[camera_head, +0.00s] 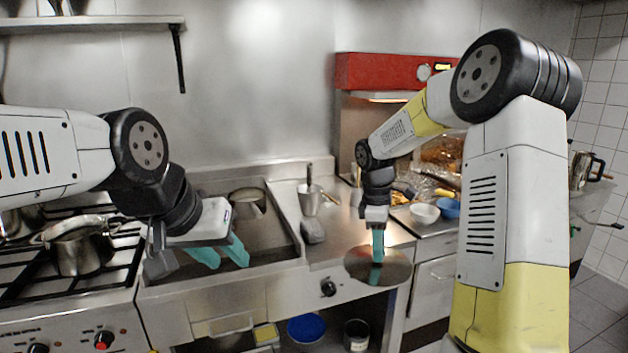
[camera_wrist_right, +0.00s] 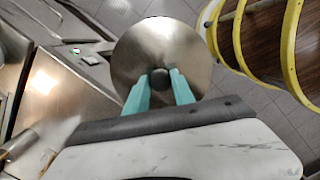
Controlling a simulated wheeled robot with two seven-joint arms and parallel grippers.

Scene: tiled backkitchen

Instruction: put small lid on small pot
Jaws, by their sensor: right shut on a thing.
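My right gripper (camera_head: 377,262) is shut on the knob of a round metal lid (camera_head: 395,269). The lid is held level near the front edge of the steel counter. In the right wrist view the lid (camera_wrist_right: 140,48) shows from above, with its dark knob (camera_wrist_right: 160,78) between the teal fingers (camera_wrist_right: 160,85). My left gripper (camera_head: 228,257) hangs over the front of the sunken pan, its teal fingers apart and empty. A steel pot (camera_head: 82,252) stands on the gas hob at the left. A smaller pot (camera_head: 247,204) stands at the back of the sunken pan. Neither has a lid visible.
A metal container with a utensil (camera_head: 310,202) and a grey block (camera_head: 313,231) stand on the counter. A white bowl (camera_head: 424,213) and a blue bowl (camera_head: 447,207) are at the right. A wall shelf (camera_head: 90,24) is at upper left.

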